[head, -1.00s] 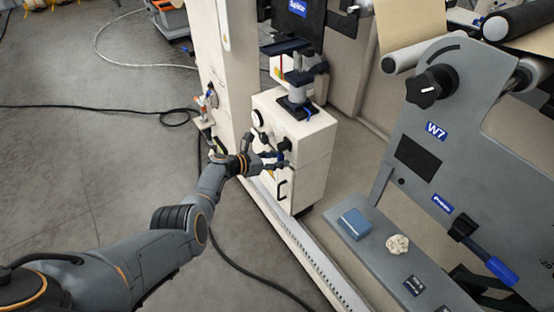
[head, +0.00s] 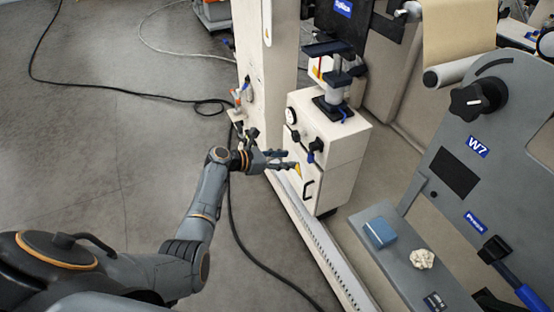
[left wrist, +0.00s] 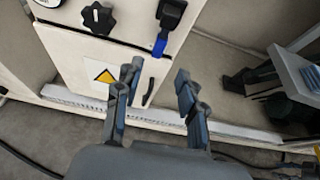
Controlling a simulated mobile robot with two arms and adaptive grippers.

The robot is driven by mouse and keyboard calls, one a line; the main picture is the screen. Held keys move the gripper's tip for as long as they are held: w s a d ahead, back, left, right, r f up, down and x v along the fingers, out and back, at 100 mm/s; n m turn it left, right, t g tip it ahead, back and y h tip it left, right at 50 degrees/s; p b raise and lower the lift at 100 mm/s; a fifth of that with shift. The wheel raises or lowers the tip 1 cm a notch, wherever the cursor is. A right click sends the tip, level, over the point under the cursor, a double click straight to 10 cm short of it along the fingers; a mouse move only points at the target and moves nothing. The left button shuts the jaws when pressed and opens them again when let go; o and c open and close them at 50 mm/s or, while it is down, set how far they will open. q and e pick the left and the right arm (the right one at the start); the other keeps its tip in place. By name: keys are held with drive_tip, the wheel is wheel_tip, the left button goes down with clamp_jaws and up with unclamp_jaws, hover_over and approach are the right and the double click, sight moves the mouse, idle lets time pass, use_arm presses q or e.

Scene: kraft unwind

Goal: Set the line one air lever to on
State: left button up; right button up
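A white cabinet (head: 340,165) carries a dark lever with a blue handle (head: 312,154) on its front face. In the left wrist view the lever's blue handle (left wrist: 160,46) hangs downward from its black body. A black knob (head: 295,136) sits left of the lever, and it also shows in the left wrist view (left wrist: 97,18). My left gripper (head: 288,160) is in front of the cabinet, left of and slightly below the lever. In the left wrist view its fingers (left wrist: 157,79) are apart with nothing between them, short of the handle. My right gripper is out of view.
A round gauge (head: 291,116) and a black pull handle (head: 309,190) are on the cabinet. A white floor rail (head: 318,238) runs below. The grey W7 machine frame (head: 470,190) stands right, with a blue block (head: 380,232) on its ledge. Open floor lies left.

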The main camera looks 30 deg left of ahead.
use_arm(q)
drive_tip(key=v, duration=0.2)
drive_tip(key=shift+s+a+r, duration=0.1)
drive_tip(key=shift+s+a, duration=0.1)
idle(0.3)
